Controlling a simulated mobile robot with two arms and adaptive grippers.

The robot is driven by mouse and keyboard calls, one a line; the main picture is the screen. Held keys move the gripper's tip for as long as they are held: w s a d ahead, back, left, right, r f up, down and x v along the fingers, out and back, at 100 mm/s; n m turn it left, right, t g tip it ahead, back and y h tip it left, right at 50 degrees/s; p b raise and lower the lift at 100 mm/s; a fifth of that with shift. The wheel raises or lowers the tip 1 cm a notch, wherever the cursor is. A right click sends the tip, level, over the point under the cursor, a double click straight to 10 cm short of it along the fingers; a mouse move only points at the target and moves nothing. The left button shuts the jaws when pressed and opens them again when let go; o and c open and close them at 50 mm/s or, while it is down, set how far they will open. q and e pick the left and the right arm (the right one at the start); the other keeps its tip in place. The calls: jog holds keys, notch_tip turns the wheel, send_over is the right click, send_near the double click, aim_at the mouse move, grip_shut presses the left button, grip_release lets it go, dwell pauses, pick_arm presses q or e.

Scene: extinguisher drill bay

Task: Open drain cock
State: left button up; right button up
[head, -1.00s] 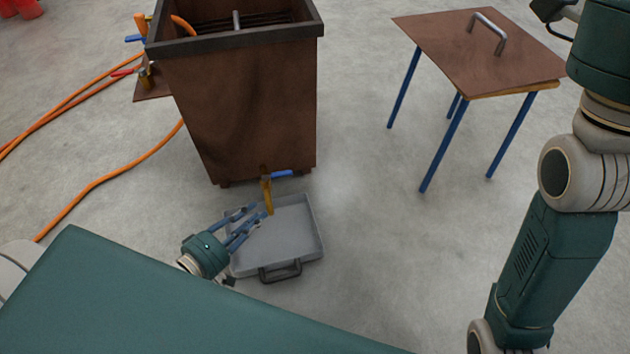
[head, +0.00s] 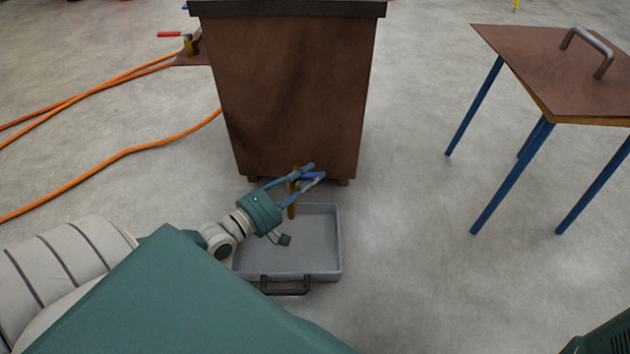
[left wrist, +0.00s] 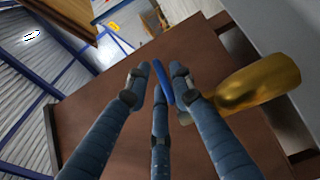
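The drain cock has a brass body (head: 292,209) and a blue lever, and sits low on the front of the brown tank (head: 290,90). In the left wrist view the brass body (left wrist: 258,84) is at the right and the blue lever (left wrist: 163,82) stands between my fingertips. My left gripper (head: 308,174) is at the cock, its fingers around the lever. In the left wrist view the gripper (left wrist: 160,80) looks open, with a small gap beside the lever; contact is unclear. My right gripper is out of view.
A grey tray (head: 322,262) with a dark handle lies on the floor under the cock. A brown-topped table (head: 560,75) with blue legs stands at right. Orange hoses (head: 120,155) run along the floor at left. The floor between tank and table is clear.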

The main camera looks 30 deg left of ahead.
pick_arm(q)
jog(key=shift+x, duration=0.8)
grip_shut()
